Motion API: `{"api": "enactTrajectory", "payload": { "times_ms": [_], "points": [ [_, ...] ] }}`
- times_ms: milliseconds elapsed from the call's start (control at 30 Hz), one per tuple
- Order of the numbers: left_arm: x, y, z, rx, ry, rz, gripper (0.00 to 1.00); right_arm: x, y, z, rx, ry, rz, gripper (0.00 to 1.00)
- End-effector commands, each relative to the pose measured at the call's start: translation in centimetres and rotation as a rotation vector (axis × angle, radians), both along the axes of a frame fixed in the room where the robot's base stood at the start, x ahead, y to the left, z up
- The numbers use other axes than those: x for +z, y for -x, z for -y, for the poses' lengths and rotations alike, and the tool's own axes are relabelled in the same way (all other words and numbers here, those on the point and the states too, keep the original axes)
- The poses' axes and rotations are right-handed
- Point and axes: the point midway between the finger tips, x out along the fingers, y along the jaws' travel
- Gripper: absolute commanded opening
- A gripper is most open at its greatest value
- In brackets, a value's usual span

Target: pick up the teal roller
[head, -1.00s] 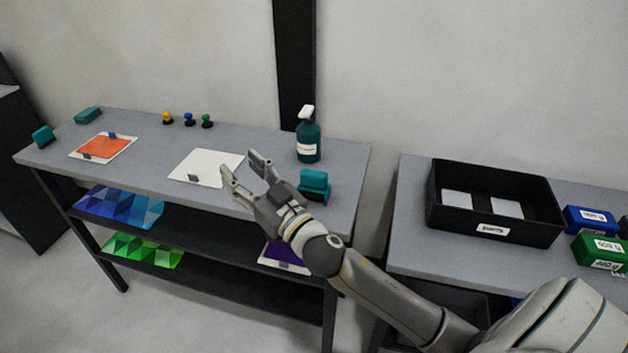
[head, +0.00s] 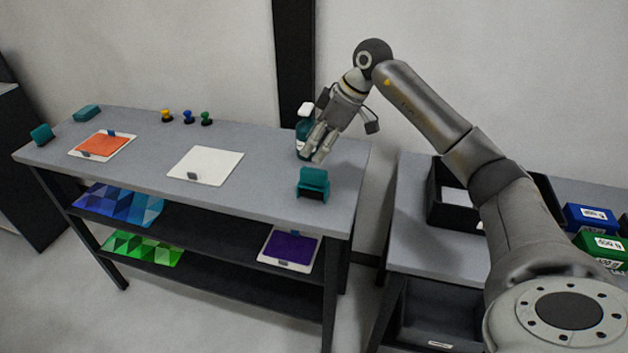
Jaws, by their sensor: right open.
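A teal tool (head: 313,183) with a curved top and dark underside stands near the right front of the left table; it looks like the teal roller. A similar teal piece (head: 41,134) stands at the table's far left end, and a teal block (head: 87,112) lies behind it. My right gripper (head: 316,152) is open and points down, above and behind the near teal tool, apart from it as far as I can tell. It partly hides the teal spray bottle (head: 303,124). My left gripper is not in view.
A white sheet (head: 205,165) and an orange panel (head: 100,144) lie on the table (head: 255,175). Yellow, blue and green knobs (head: 188,117) stand at the back. Shelves below hold patterned sheets and a purple panel (head: 290,247). A black bin (head: 447,215) is partly behind my arm.

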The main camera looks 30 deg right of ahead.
Motion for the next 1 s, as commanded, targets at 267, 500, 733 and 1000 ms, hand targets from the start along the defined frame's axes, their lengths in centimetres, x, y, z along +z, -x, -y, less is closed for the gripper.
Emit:
{"api": "enactTrajectory", "payload": {
  "times_ms": [267, 500, 733, 1000],
  "points": [
    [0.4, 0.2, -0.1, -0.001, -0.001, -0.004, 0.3, -1.6, 0.4, 2.2, -0.096, 0.047, -0.077, 0.48],
    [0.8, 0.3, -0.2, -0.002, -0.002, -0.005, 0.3, -4.4, -0.5, 1.4, -0.095, 0.045, -0.072, 0.48],
    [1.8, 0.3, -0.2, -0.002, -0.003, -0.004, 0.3, -6.4, -0.5, 0.7, -0.092, 0.046, -0.074, 0.48],
    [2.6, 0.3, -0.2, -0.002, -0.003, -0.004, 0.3, -9.6, -1.1, -0.2, -0.092, 0.045, -0.069, 0.48]
  ]
}}
